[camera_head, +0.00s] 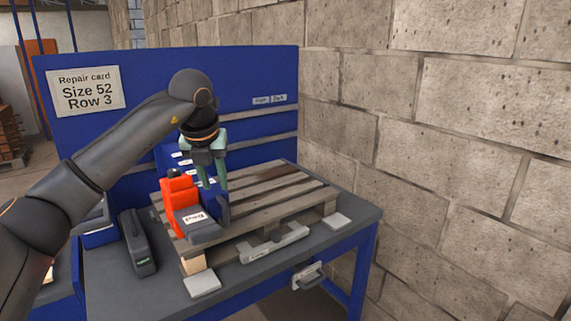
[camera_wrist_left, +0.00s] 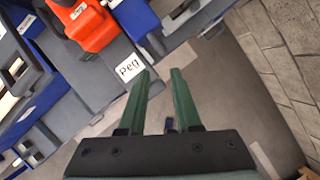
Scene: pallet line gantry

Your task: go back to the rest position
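My left gripper (camera_head: 213,178) hangs fingers-down from the arm over the wooden pallet (camera_head: 297,197), behind and above a grey item with a "Peg" label (camera_head: 203,232). In the left wrist view its two green fingers (camera_wrist_left: 163,75) stand apart with nothing held between them. The labelled grey item (camera_wrist_left: 105,82) and an orange-red item (camera_wrist_left: 88,22) lie beyond the fingertips, toward the upper left. My right gripper is in neither view.
The pallet rests on a grey-topped blue workbench (camera_head: 345,222) against a block wall (camera_head: 470,150). The orange-red item (camera_head: 176,205) stands on the pallet's left end. A dark case (camera_head: 138,245) stands left of it. A blue back panel (camera_head: 255,70) bears a repair card (camera_head: 85,91).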

